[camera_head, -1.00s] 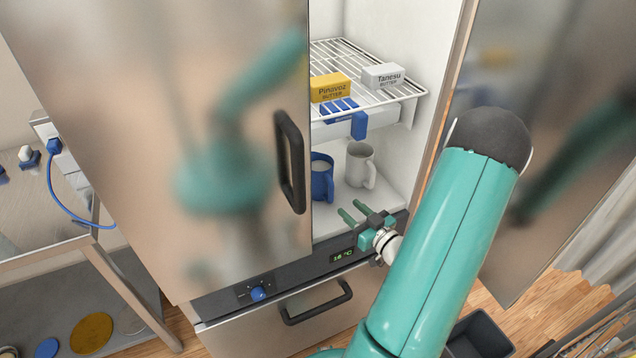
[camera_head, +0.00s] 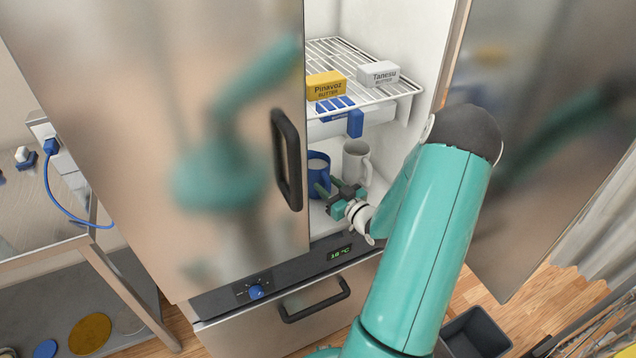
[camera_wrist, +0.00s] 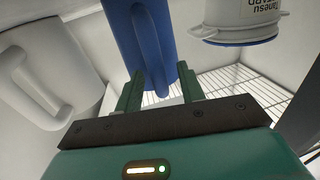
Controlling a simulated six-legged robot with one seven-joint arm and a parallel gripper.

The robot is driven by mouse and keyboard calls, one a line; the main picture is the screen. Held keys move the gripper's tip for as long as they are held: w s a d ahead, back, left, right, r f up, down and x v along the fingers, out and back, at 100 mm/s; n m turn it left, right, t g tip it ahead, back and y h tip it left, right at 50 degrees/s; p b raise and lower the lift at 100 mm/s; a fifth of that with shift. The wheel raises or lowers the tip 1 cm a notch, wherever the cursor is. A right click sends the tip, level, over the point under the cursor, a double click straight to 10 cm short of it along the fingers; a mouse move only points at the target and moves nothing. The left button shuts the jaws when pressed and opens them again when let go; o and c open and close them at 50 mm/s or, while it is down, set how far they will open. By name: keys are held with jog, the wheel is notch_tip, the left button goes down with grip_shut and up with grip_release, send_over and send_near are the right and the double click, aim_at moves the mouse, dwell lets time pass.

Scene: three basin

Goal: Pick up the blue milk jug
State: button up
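The blue milk jug (camera_head: 318,166) stands on the fridge floor below the wire shelf, partly hidden by the left fridge door and my gripper. My gripper (camera_head: 326,186) reaches into the fridge at the jug's near side. In the wrist view, the blue jug (camera_wrist: 150,40) is straight ahead, its handle coming down between my gripper's fingers (camera_wrist: 160,88). The fingers stand apart with gaps beside the handle, so the gripper is open. I cannot tell whether either finger touches it.
A white jug (camera_head: 357,158) stands close right of the blue one. A wire shelf (camera_head: 375,98) above carries a yellow butter pack (camera_head: 326,86) and a white butter pack (camera_head: 378,74). A white tub (camera_wrist: 240,18) shows in the wrist view. The left fridge door (camera_head: 200,120) closely flanks the opening.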

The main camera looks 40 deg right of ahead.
grip_shut()
jog(key=shift+r, duration=0.15)
jog(key=shift+r, duration=4.85)
jog(key=c, duration=0.7)
grip_release()
jog(key=shift+c, duration=0.2)
grip_shut()
